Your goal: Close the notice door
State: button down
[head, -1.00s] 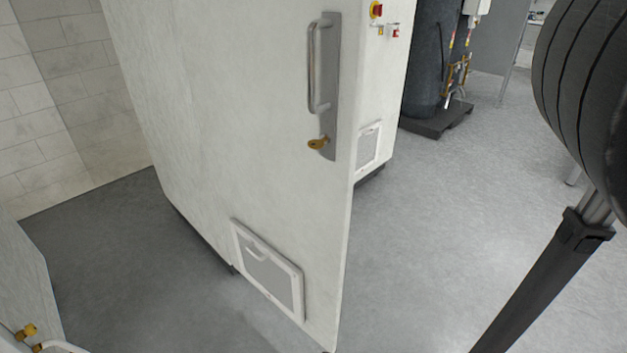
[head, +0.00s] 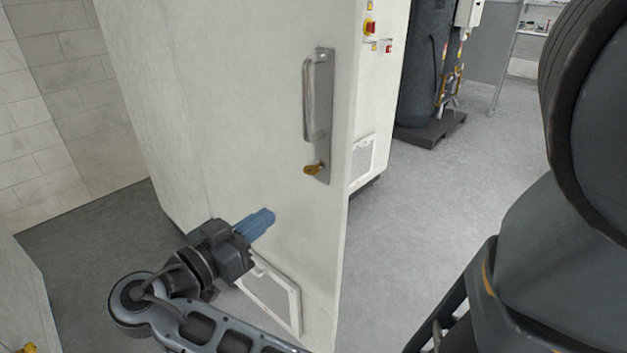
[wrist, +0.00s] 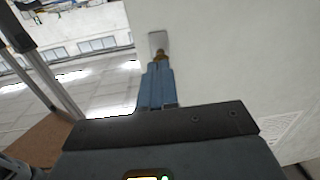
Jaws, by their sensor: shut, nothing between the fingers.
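The white door (head: 250,150) stands open in the head view, its broad face toward me. It carries a grey handle plate (head: 322,115) with a metal pull handle, a brass key or knob (head: 314,169) below it, and a vent panel (head: 275,295) near the bottom. My gripper (head: 264,219) is shut and empty, its blue fingers in front of the door face, below and left of the handle. I cannot tell whether the fingertips touch the door. In the wrist view my blue fingers (wrist: 158,85) point along the pale door surface (wrist: 230,60) toward the brass piece (wrist: 161,54).
Behind the door stands the white cabinet side (head: 372,100) with a red and yellow switch (head: 370,27) and a vent. A dark tank (head: 427,65) stands on a black base further back. Open grey floor (head: 440,200) lies to the right. A tiled wall (head: 70,110) is at the left.

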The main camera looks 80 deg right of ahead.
jog(key=m, duration=0.1)
jog(key=p, duration=0.4)
send_near(324, 177)
jog(key=shift+g, duration=0.4)
jog(key=x, duration=0.5)
jog(key=shift+d, duration=0.35)
jog(key=shift+s+d+f, duration=0.15)
jog(key=shift+s+d, duration=0.15)
jog(key=shift+d, duration=0.25)
